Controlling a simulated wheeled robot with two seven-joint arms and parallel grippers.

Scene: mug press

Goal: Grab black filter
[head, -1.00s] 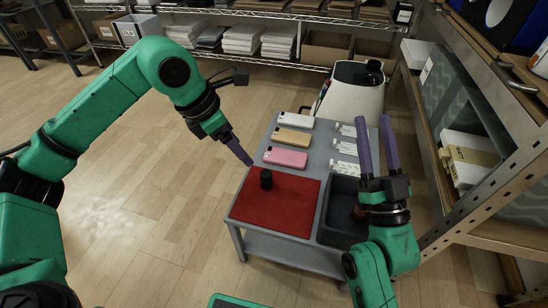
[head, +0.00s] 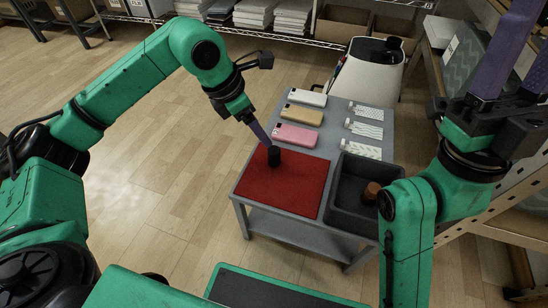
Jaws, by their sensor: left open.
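The black filter (head: 274,156), a small dark cylinder, stands upright near the far edge of the red mat (head: 285,190). My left gripper (head: 267,143) points down and right, with its purple fingertips just behind and beside the filter's top. It is open, and nothing shows held in it. The fingers overlap in this view, so whether they touch or straddle the filter cannot be told. My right gripper (head: 525,45) is raised at the upper right, its purple fingers apart and empty.
The mat lies on a grey table (head: 385,135). A dark bin (head: 345,185) on its right holds a brown round object (head: 371,191). White, tan and pink phone-like items (head: 295,136) and small patterned cards (head: 362,150) lie behind. A white container (head: 375,70) stands beyond the table.

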